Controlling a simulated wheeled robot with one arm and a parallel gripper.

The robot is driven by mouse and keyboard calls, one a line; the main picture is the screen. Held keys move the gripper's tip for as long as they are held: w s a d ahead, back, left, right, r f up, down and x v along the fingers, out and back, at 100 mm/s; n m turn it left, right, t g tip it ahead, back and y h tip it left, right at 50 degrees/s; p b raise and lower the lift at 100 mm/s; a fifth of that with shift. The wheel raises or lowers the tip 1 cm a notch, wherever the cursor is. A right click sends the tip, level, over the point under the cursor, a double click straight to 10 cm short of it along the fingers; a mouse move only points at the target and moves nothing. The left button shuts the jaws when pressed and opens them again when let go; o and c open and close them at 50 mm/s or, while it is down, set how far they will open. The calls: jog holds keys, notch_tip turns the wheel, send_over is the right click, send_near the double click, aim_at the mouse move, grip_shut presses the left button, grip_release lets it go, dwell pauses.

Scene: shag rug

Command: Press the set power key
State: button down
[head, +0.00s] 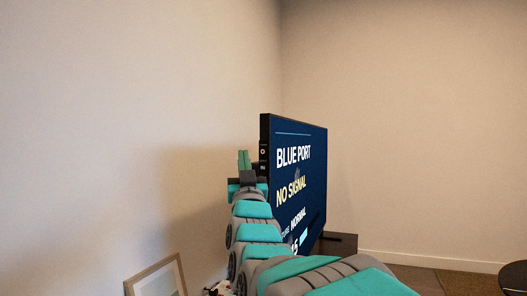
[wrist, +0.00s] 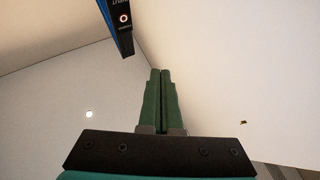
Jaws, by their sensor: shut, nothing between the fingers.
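The television set (head: 312,150) stands with its screen lit, reading "BLUE PORT" and "NO SIGNAL". Its narrow dark side edge faces my arm. The power key (wrist: 123,18) is a small round key with a red ring on that edge, near the label "POWER" in the wrist view. It shows as a small pale ring in the head view (head: 263,152). My gripper (wrist: 160,71) is shut and empty, its green fingers together. In the wrist view the fingertips are right of and below the key, apart from it. In the head view my gripper (head: 243,153) is just left of the set's edge.
An "INPUT" label (wrist: 121,3) sits beside the power key on the same edge. A bare wall stands close behind the set and my gripper. A framed picture (head: 157,278) leans low at the left. A dark stand (head: 341,242) is by the set.

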aim_at(260, 157)
jog(key=shift+w+r, duration=0.1)
dwell(0.3)
jog(key=w+d+p, duration=0.1)
jog(key=w+d, duration=0.2)
jog(key=w, duration=0.5)
jog(key=shift+w, duration=0.15)
dwell(2.1)
jog(key=shift+w+d, duration=0.15)
jog(key=shift+w, duration=0.15)
jog(key=shift+w+d, duration=0.1)
jog(key=shift+w, duration=0.2)
dwell(0.5)
jog(key=shift+s, duration=0.15)
jog(key=shift+s+a+b, duration=0.25)
jog(key=shift+s+b, duration=0.2)
jog(key=shift+s, duration=0.15)
